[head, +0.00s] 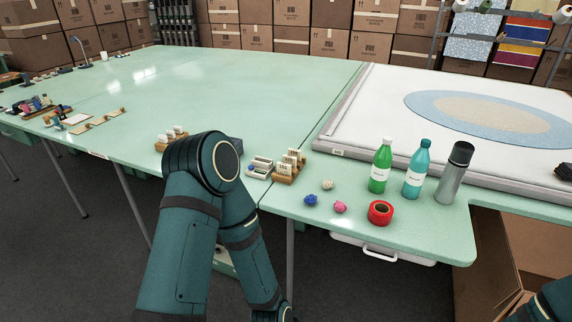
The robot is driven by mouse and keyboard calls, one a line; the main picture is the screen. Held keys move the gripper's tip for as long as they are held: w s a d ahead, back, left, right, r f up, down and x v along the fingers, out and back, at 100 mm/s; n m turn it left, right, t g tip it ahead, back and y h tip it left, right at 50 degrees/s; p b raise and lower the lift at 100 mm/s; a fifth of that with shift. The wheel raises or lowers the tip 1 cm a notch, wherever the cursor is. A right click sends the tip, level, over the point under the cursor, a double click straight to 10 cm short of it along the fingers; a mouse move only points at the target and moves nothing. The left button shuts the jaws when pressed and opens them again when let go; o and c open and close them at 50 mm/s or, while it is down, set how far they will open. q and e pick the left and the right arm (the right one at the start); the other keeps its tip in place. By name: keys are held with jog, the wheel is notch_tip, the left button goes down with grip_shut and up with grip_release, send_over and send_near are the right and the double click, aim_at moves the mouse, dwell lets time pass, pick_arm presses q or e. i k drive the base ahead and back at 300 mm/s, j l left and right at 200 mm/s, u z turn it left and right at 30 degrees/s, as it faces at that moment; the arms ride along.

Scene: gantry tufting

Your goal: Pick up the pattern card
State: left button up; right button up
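No single card can be told for certain as the pattern card. Small pale cards (294,157) stand upright in a wooden rack (285,179) near the front edge of the green table, right of my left arm. More pale cards (172,132) stand in a second wooden rack (161,147), left of my arm. A flat pale sheet (76,119) lies farther left; its markings are too small to read. My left arm's bent elbow rises in front of the table and its forearm runs down out of the frame. Neither gripper shows; part of my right arm is at the lower right corner.
A pale box (259,168) sits beside the right rack. Yarn balls (340,207), red tape (380,212), a green bottle (380,165), a teal bottle (416,169) and a grey flask (454,174) stand to the right. A framed rug (490,115) lies behind. The table's middle (230,90) is clear.

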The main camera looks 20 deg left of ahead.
aim_at(292, 160)
jog(key=z, duration=0.6)
jog(key=j+z, duration=0.8)
jog(key=k+j+z, duration=0.15)
jog(key=j, duration=0.4)
jog(key=j+z, duration=0.15)
jog(key=j, duration=0.35)
jog(key=k, duration=0.05)
